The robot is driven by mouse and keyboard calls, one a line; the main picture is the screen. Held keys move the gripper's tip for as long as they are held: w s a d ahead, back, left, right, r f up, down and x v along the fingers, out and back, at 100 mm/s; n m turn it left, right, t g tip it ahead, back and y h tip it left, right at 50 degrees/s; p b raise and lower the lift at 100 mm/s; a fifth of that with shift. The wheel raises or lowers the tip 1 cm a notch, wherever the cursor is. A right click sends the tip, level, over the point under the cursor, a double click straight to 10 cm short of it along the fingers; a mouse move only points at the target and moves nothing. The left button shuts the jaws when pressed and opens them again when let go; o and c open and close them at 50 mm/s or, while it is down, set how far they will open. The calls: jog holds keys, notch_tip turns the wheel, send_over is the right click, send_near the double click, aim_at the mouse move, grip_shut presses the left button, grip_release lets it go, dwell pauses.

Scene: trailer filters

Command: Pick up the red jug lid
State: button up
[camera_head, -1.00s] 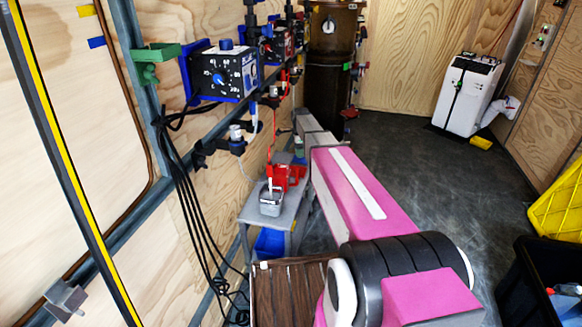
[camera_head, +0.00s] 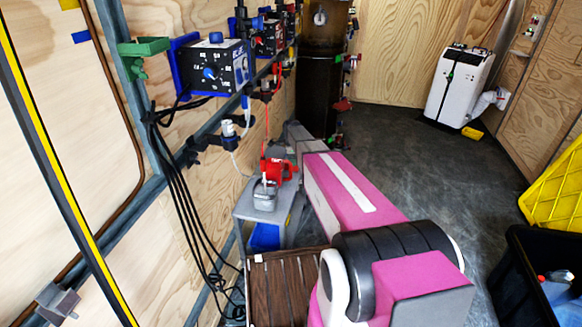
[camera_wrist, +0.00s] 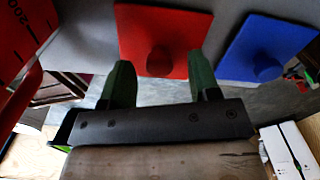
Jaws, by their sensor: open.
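The red jug lid (camera_wrist: 165,35) is a flat red square with a round knob, at the top middle of the wrist view. My gripper (camera_wrist: 161,68) is open, with its two green fingers apart. In the wrist view the lid's knob shows between the fingertips, and nothing is held. I cannot tell whether the fingers touch the lid. A red jug with scale marks (camera_wrist: 20,35) is at the left of the wrist view. In the head view a red jug (camera_head: 280,170) stands on the small grey bench (camera_head: 242,210). The red lid cannot be made out there.
A blue lid (camera_wrist: 268,45) with a knob is right of the red one. A grey jug (camera_head: 265,196) stands at the bench's front. A blue bin (camera_head: 264,238) is under the bench. Black cables (camera_head: 190,210) hang along the wall.

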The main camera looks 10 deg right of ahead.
jog(key=shift+f, duration=0.55)
jog(key=c, duration=1)
